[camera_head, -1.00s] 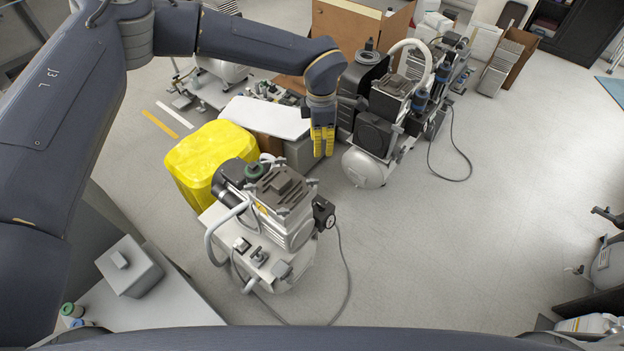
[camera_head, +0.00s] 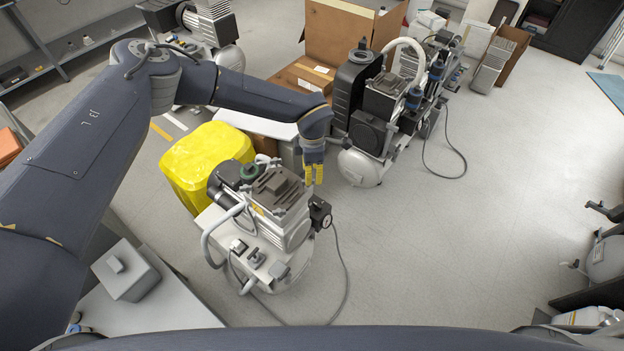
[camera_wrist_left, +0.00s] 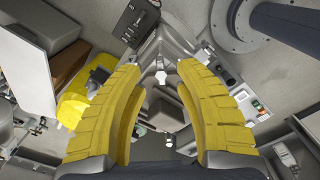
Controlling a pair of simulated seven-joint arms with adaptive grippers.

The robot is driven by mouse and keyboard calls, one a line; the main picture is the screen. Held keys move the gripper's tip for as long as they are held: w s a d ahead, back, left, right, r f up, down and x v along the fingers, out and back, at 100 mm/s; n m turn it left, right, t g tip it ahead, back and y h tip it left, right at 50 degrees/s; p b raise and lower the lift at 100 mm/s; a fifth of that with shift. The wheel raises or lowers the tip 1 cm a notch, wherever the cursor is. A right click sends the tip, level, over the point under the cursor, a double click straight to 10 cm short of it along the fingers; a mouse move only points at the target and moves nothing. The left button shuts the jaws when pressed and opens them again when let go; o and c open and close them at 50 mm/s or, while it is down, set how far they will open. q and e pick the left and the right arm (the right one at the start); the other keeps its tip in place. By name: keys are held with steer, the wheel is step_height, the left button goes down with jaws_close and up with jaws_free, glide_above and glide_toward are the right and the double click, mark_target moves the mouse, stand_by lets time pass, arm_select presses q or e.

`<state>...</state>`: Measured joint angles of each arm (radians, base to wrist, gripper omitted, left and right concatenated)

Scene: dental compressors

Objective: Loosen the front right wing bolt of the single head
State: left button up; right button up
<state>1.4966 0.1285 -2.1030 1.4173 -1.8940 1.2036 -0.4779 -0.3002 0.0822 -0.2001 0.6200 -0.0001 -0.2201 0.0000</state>
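The single head compressor (camera_head: 280,213) stands at the near centre of the head view, with a ribbed silver head, a grey top and a pale tank. My left gripper (camera_head: 314,176) is above and just behind the right side of its head, fingers pointing down. In the left wrist view the two yellow fingers are spread with a wide gap, so the left gripper (camera_wrist_left: 160,70) is open and empty. A small bright fitting (camera_wrist_left: 160,78) shows between the fingertips; I cannot tell whether it is the front right wing bolt. My right gripper is not in view.
A yellow bin (camera_head: 205,157) stands close behind and left of the compressor. A larger compressor (camera_head: 370,130) stands behind to the right. A dark gauge (camera_head: 320,212) sticks out at the right, with a cable (camera_head: 345,270) on the floor.

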arm_select(q)
steer(key=shift+f, duration=1.95)
steer(key=shift+c, duration=0.2)
jaws_close()
